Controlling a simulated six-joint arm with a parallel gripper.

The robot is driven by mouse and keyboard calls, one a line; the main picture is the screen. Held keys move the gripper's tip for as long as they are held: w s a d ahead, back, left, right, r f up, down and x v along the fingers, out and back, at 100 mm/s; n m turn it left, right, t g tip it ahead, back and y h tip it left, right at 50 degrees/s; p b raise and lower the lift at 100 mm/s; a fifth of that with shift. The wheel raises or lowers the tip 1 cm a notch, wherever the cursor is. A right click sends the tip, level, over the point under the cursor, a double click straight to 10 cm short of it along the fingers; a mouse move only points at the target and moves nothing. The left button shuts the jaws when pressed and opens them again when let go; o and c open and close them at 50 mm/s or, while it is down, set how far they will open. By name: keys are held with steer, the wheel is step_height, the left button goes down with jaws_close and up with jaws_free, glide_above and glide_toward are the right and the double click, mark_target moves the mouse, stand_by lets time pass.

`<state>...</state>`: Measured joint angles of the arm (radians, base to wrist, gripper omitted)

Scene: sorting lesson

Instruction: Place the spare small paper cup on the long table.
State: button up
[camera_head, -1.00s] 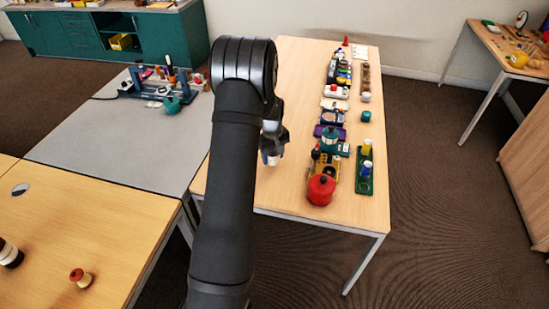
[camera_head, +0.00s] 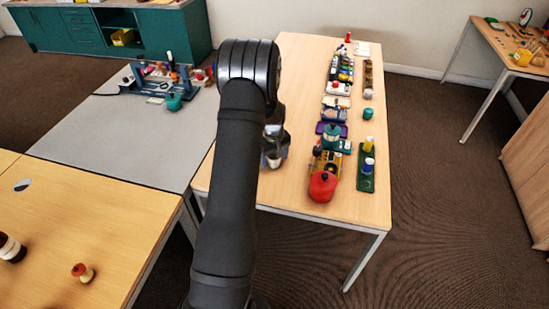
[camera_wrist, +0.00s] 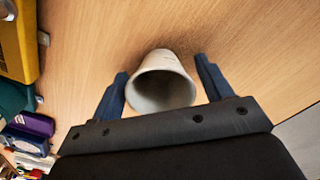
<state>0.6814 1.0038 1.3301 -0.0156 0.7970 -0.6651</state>
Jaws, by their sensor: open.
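The small paper cup (camera_wrist: 163,92) is off-white and shows between my two fingers in the wrist view, with its open mouth towards the camera. My gripper (camera_wrist: 162,70) is open, with a gap on each side of the cup. The wood-topped long table (camera_head: 298,85) lies beneath. A shadow lies close by the cup, but I cannot tell whether its base touches the wood. In the head view my gripper (camera_head: 274,148) is low over the table's near left part, partly behind my arm, and the cup is hard to make out there.
A row of toys and trays, with a red pot (camera_head: 322,187) at its near end, runs along the table to the right. A green tray (camera_head: 366,184) with small cylinders lies beyond it. The wood left of the row is mostly clear. A grey table (camera_head: 140,135) adjoins on the left.

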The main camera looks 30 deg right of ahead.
step_height(320, 180, up, 12)
stand_by(0.5)
steer(key=shift+a, duration=0.1)
step_height(320, 180, down, 12)
steer(key=shift+f, duration=0.25)
steer(key=shift+r, duration=2.2)
steer(key=shift+f, duration=0.1)
